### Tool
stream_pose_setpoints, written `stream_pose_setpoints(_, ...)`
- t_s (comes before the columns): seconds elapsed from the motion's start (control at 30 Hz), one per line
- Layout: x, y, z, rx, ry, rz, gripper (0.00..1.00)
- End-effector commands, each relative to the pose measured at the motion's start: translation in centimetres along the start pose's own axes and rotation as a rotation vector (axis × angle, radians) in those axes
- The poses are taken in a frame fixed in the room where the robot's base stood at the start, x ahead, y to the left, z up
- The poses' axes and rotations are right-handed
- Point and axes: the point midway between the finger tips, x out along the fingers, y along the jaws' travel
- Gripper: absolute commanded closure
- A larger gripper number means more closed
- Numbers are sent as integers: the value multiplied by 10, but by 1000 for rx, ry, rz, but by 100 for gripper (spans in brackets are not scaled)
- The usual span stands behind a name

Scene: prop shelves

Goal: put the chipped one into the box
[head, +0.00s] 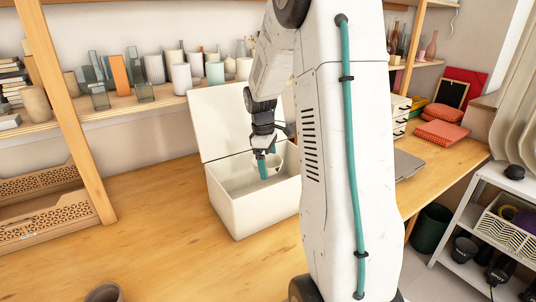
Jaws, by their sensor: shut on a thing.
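The white box (262,212) stands on the wooden table with its lid (220,118) raised at the back. My gripper (266,166) points down into the box's opening, its teal fingers shut on a pale rounded vessel (278,161). The vessel is at the opening, in front of the inner wall, and is partly hidden by the fingers. No chip can be made out on it at this size. A grey-brown pot (104,293) stands at the table's front left, cut off by the frame's lower edge; no chip shows on it either.
A shelf behind holds several pale cups (181,78) and glass blocks. Orange cushions (440,131) and a grey laptop (406,164) lie on the right. My arm hides part of the box's right side. The table left of the box is clear.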

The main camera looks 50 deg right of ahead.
Motion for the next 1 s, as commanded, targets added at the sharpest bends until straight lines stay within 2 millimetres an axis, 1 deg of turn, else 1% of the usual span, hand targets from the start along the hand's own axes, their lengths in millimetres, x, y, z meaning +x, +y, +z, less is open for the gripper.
stream_pose_setpoints(0.03,6,0,0,-1,-2,-3,36)
stream_pose_setpoints(1.0,102,0,-12,-1,-1,-2,36)
